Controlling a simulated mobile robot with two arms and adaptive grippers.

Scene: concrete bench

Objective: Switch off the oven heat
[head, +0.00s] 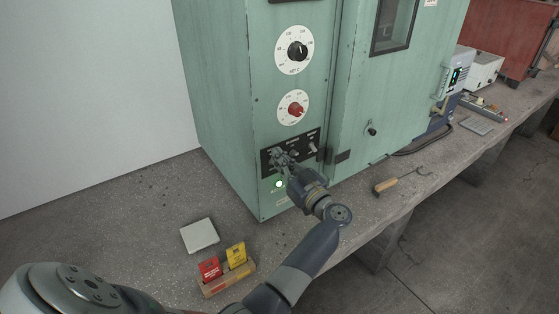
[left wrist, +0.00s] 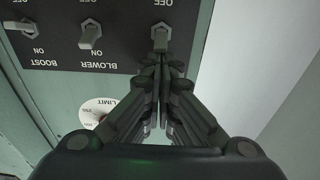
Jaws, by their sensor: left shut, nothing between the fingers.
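The pale green oven (head: 225,110) stands on the bench, with a black switch panel (head: 312,143) low on its front. My left gripper (head: 281,158) is shut and empty at the panel's left part. In the left wrist view, where the lettering is upside down, the shut fingertips (left wrist: 160,68) are right by the end toggle switch (left wrist: 160,38); I cannot tell whether they touch it. That switch's name is hidden behind the fingers, and its lever position is unclear. The blower switch (left wrist: 90,37) and boost switch (left wrist: 22,25) sit beside it. A green lamp (head: 279,184) glows below the panel. My right gripper is out of view.
A black dial (head: 297,51) and a red limit dial (head: 293,108) are above the panel. A grey square plate (head: 199,235) and a wooden holder (head: 228,279) with red and yellow cards lie in front. A wooden-handled hook (head: 386,186) lies to the right.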

